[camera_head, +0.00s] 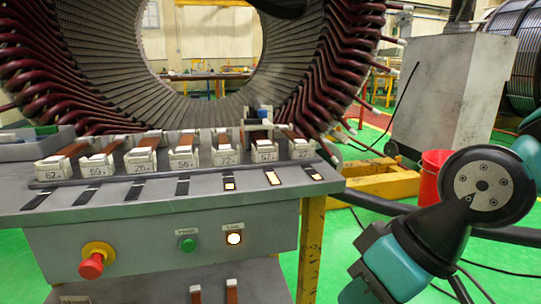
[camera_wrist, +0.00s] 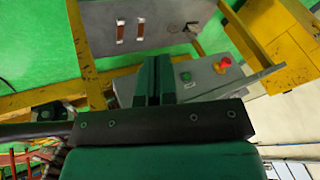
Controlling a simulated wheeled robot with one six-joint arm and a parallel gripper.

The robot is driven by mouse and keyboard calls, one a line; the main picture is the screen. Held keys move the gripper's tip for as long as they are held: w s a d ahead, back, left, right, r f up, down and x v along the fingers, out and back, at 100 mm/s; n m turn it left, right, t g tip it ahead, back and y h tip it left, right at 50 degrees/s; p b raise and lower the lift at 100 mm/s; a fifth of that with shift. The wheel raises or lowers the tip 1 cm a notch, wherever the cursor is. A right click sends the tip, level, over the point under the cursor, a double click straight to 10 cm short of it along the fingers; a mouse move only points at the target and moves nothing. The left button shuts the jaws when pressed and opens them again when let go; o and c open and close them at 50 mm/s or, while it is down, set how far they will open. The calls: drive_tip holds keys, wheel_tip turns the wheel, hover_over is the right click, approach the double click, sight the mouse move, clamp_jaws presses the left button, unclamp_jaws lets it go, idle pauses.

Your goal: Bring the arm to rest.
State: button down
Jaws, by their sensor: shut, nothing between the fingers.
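My gripper (camera_wrist: 155,78) shows in the wrist view as two dark green fingers side by side, shut with nothing between them. The fingers appear in front of the grey workbench's front, between a lower panel and the button box. I cannot tell their exact distance from it. In the head view, links of my arm (camera_head: 425,235) are bent at the right, beside the bench. My gripper cannot be made out there.
The grey bench (camera_head: 190,200) carries several numbered white blocks (camera_head: 184,157) with copper-coloured bars. A red stop button (camera_head: 92,264) is on its front. Behind stands a large stator (camera_head: 330,75). A red bucket (camera_head: 433,175) and grey cabinet (camera_head: 450,95) are at the right.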

drive_tip(key=s+d+g+h, duration=0.1)
drive_tip(key=s+d+h, duration=0.1)
drive_tip(key=s+d, duration=0.25)
wheel_tip(320, 180, up, 24)
drive_tip(key=p, duration=2.3)
drive_tip(key=shift+w+d, duration=0.15)
drive_tip(key=shift+w, duration=0.15)
